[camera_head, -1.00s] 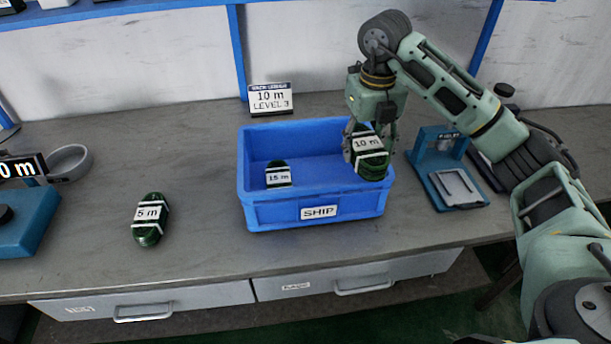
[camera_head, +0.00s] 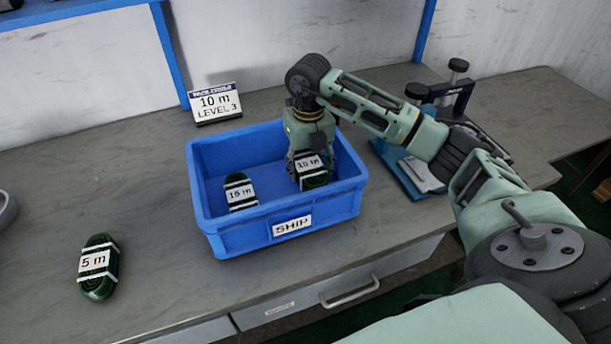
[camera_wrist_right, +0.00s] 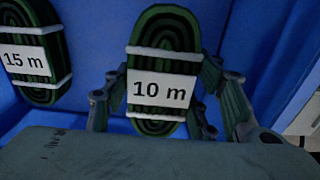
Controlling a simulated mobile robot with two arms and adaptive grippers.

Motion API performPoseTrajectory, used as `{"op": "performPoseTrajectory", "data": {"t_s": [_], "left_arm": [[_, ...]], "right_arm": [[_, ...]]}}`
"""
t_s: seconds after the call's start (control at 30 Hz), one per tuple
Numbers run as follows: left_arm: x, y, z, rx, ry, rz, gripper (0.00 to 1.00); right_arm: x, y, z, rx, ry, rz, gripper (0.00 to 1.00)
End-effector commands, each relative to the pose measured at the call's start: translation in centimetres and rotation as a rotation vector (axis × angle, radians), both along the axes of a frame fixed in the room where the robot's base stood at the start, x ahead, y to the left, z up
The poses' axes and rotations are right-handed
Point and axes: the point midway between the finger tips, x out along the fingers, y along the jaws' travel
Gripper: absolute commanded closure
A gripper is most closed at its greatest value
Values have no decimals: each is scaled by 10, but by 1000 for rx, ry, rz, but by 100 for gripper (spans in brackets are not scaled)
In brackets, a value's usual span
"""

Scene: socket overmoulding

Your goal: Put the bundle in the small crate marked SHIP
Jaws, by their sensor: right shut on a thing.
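The blue SHIP crate (camera_head: 284,240) stands on the bench. My right gripper (camera_head: 309,168) points down inside its right half, shut on the green bundle labelled 10 m (camera_head: 314,181). In the right wrist view that bundle (camera_wrist_right: 163,60) sits between the two fingers, with blue crate walls around it. I cannot tell whether it touches the crate floor. A second green bundle, labelled 15 m (camera_head: 241,192), lies in the crate's left half; it also shows in the right wrist view (camera_wrist_right: 30,50). My left gripper is not in view.
A green bundle labelled 5 m (camera_head: 97,267) lies on the bench left of the crate. A sign reading 10 m LEVEL 3 (camera_head: 216,103) stands behind the crate. A blue device (camera_head: 405,172) stands right of it. Bare bench (camera_head: 140,190) lies to the left.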

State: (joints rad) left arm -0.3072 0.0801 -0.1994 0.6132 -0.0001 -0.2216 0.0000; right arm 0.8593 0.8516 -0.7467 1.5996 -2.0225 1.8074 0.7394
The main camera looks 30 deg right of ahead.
Motion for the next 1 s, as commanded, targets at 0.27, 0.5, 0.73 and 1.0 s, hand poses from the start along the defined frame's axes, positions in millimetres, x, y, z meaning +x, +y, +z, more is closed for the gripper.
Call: {"op": "performPoseTrajectory", "data": {"t_s": [0.27, 0.5, 0.73, 1.0], "left_arm": [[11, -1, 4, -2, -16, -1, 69], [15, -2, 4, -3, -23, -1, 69], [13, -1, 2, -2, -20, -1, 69], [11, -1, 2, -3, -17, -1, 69]], "right_arm": [[0, 0, -34, 0, 1, 1, 82], [0, 0, -35, 0, -1, 1, 82], [0, 0, -38, 0, 0, 1, 38], [0, 0, -38, -1, 0, 1, 29]]}}
